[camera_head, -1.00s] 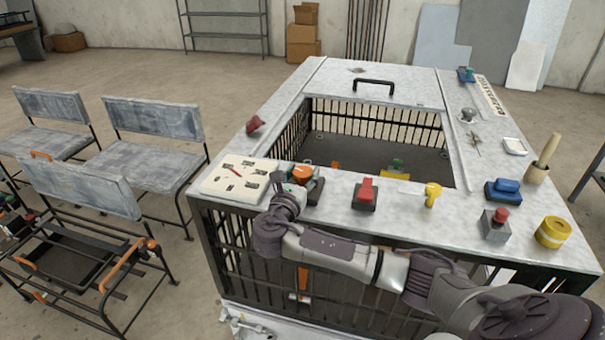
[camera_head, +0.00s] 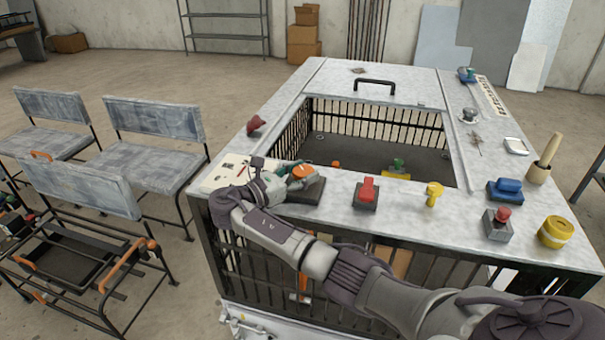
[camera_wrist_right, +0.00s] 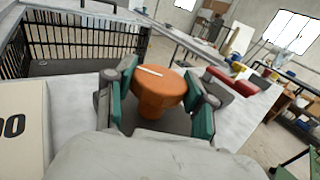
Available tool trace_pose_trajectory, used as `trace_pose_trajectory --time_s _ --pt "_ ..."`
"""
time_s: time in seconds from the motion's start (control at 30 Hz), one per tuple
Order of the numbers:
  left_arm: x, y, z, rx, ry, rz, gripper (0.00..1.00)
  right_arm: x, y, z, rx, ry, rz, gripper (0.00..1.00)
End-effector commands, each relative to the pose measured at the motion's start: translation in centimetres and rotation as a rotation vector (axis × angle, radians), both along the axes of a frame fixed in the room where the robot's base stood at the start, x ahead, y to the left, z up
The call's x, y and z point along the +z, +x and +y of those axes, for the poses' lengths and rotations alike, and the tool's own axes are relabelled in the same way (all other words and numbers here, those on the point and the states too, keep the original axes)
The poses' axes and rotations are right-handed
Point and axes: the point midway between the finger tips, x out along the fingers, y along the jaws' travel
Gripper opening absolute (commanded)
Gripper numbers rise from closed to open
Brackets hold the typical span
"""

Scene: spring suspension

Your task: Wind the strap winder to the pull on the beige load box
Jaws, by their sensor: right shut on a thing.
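The strap winder is an orange round knob (camera_head: 302,171) on a dark base (camera_head: 304,192) at the front left of the worktop. In the right wrist view the knob (camera_wrist_right: 160,95) has a pale line across its top. My right gripper (camera_head: 291,174) is shut on the knob; its teal finger pads (camera_wrist_right: 162,100) sit on either side. The beige load box (camera_head: 222,172) lies just left of the winder, partly hidden by my gripper. In the wrist view the box (camera_wrist_right: 22,130) shows part of a dark printed number. My left gripper is not in view.
A red switch (camera_head: 367,192), a yellow knob (camera_head: 433,193), a blue block (camera_head: 506,189) and a yellow roll (camera_head: 554,232) stand along the front and right. A barred opening (camera_head: 365,150) lies behind the winder. Chairs (camera_head: 150,160) stand at the left.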

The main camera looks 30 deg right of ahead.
Motion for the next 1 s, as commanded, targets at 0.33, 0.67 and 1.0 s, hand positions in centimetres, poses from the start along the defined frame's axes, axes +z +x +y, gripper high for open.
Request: trace_pose_trajectory --time_s 0.33,0.67,1.0 --pt "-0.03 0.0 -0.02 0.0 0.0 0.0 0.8 0.05 -0.01 0.01 -0.011 0.0 -0.002 0.19" --pt "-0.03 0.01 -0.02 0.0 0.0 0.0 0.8 0.05 0.0 -0.01 -0.01 0.0 -0.002 0.8" --pt "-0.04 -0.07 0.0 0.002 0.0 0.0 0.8 0.01 -0.02 0.74 -0.009 0.001 -0.001 0.8"
